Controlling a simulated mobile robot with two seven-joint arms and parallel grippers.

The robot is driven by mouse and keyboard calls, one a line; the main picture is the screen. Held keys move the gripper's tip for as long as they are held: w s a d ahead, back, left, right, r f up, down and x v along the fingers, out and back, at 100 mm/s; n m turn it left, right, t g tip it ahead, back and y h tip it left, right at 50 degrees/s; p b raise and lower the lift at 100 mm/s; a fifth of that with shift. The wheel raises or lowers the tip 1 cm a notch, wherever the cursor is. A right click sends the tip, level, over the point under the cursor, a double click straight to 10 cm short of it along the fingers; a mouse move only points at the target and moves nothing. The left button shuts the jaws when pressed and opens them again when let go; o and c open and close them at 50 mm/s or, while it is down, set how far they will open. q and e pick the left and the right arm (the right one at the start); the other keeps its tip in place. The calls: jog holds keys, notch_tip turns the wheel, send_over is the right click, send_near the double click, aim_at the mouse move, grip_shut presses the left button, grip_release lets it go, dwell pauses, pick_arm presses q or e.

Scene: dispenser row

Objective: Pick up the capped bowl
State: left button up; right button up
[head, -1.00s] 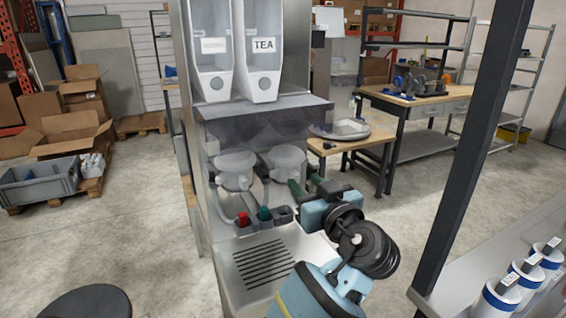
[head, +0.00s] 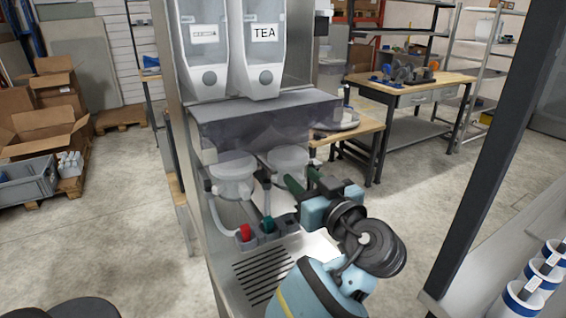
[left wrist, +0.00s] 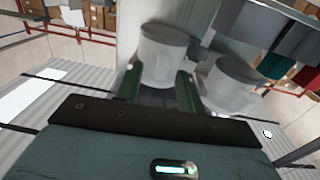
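Two whitish round vessels with wide lids stand side by side under the dispenser, behind a translucent guard; they look like capped bowls. The right one (head: 287,158) is nearer my left gripper (head: 297,186), whose green fingers point at it from the right. The left one (head: 232,170) is apart from the gripper. In the left wrist view, one bowl (left wrist: 163,55) lies ahead between the spread green fingers (left wrist: 158,85), and the other bowl (left wrist: 238,85) is to the right. The fingers are open; contact cannot be told. My right gripper is not in view.
The guard (head: 265,112) overhangs the bowls, below the dispenser hoppers (head: 262,45). A red knob (head: 245,232) and a green knob (head: 267,224) sit in front of them, above a slotted drip tray (head: 262,278). A dark post (head: 480,150) stands at right.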

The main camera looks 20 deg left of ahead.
pick_arm(q)
jog(key=shift+w+a, duration=0.15)
jog(key=shift+a, duration=0.05)
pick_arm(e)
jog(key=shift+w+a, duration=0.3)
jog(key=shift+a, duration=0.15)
pick_arm(q)
jog(key=shift+d, duration=0.1)
jog(key=shift+c, duration=0.9)
grip_shut()
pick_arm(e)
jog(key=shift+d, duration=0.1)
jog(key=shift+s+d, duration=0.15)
